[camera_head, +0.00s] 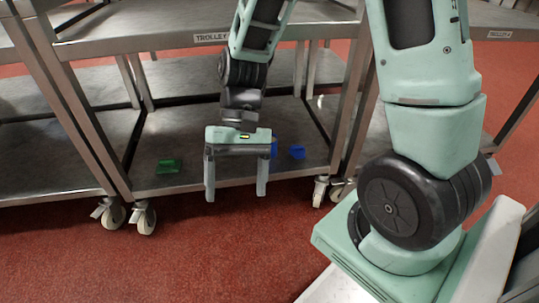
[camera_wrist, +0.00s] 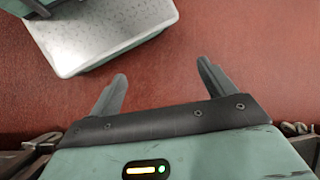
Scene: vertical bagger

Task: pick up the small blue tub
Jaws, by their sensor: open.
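Two blue objects are on the bottom shelf of the middle trolley in the head view. One small blue tub (camera_head: 297,152) sits just right of my gripper. The other blue object (camera_head: 274,148) is partly hidden behind the right side of my gripper. I cannot tell its full shape. My gripper (camera_head: 236,192) hangs in front of the shelf, fingers pointing down, open and empty. In the wrist view my gripper (camera_wrist: 163,88) has its two fingers apart with only red floor between them. No blue tub shows in the wrist view.
A green tub (camera_head: 169,166) lies on the same bottom shelf (camera_head: 205,141), to the left. Steel trolley legs (camera_head: 78,120) and wheels (camera_head: 145,219) stand either side. The upper shelf (camera_head: 150,33) overhangs the lower ones. Red floor (camera_head: 190,265) in front is clear.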

